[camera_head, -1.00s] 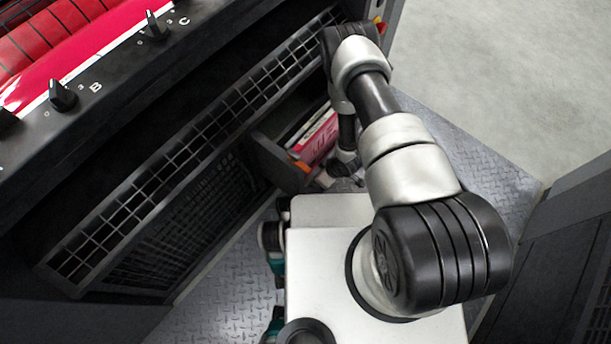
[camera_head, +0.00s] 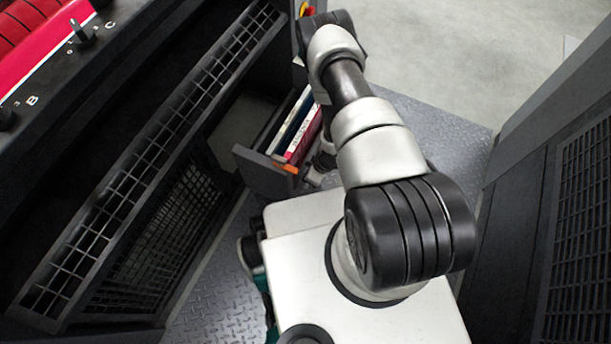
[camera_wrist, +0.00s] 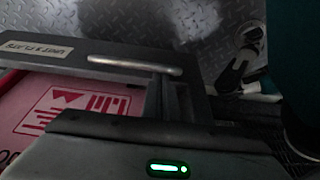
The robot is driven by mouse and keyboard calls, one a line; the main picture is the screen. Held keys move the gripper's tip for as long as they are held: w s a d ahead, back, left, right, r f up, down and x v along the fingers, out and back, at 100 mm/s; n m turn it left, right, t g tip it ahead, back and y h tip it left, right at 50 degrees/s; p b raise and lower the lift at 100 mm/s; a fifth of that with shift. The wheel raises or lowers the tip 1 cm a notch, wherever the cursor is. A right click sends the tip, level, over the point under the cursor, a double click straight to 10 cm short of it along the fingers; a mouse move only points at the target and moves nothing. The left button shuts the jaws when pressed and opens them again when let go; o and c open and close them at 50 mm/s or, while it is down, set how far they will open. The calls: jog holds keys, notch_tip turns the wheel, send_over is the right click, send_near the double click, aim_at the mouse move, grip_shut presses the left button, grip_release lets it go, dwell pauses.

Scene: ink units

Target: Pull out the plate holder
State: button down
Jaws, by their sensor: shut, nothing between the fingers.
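The plate holder (camera_head: 262,172) is a grey drawer that stands out from the lower side of the dark machine. Red-pink and white sheets (camera_head: 300,135) lie in it. In the wrist view its front (camera_wrist: 62,58) carries a label reading roughly "UNIT 5 PLATE" and a metal bar handle (camera_wrist: 120,64). A pink sheet (camera_wrist: 85,110) shows behind that front.
The machine (camera_head: 130,170) with its long grid ledge runs along the left. A dark grille-sided cabinet (camera_head: 530,190) stands on the right. Diamond-plate floor (camera_head: 440,125) lies between them. An orange piece (camera_head: 285,167) sits at the holder's front edge.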

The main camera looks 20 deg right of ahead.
jog(key=p+v, duration=0.5)
jog(key=v, duration=1.2)
jog(key=shift+r, duration=0.2)
jog(key=shift+d+p, duration=0.1)
jog(key=shift+p, duration=0.2)
